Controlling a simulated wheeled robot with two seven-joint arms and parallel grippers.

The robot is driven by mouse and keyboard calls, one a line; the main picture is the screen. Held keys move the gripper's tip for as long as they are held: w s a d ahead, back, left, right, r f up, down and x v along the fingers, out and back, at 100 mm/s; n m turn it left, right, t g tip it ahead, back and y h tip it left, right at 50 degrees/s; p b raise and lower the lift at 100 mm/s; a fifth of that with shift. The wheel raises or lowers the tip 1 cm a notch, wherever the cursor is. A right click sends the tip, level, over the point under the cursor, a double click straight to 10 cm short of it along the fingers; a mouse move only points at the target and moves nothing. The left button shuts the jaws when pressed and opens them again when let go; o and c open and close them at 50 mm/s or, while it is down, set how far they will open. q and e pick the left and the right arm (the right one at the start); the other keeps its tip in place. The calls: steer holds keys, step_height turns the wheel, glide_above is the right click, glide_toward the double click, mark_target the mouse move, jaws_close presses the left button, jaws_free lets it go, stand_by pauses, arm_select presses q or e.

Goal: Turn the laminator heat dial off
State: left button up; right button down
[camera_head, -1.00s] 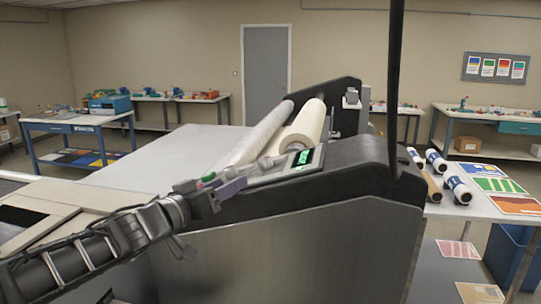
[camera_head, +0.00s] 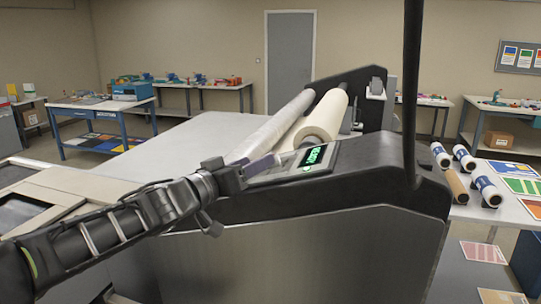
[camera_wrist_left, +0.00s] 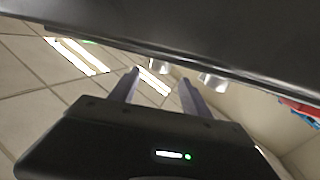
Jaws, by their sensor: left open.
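The laminator (camera_head: 300,250) fills the middle of the head view, with its control panel (camera_head: 291,174) on the top of the near side. A green lit display (camera_head: 315,156) shows on the panel. I cannot make out the heat dial; my left gripper covers the panel's left end. My left gripper (camera_head: 264,165) reaches in from the left, low over that end; I cannot tell whether it touches. In the left wrist view its two fingers (camera_wrist_left: 158,90) are apart with nothing between them. My right gripper is not in view.
A dark machine edge (camera_wrist_left: 190,35) runs close across the left wrist view, with small pale cylinders (camera_wrist_left: 212,82) beside it. White and cream rolls (camera_head: 322,118) lie behind the panel. A dark upright post (camera_head: 411,80) stands right of it. A table with film rolls (camera_head: 486,190) is at right.

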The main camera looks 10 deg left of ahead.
arm_select(q)
steer(key=x, duration=0.6)
steer(key=shift+w+d, duration=0.15)
steer(key=shift+w, duration=0.1)
steer(key=shift+c, duration=0.6)
jaws_close()
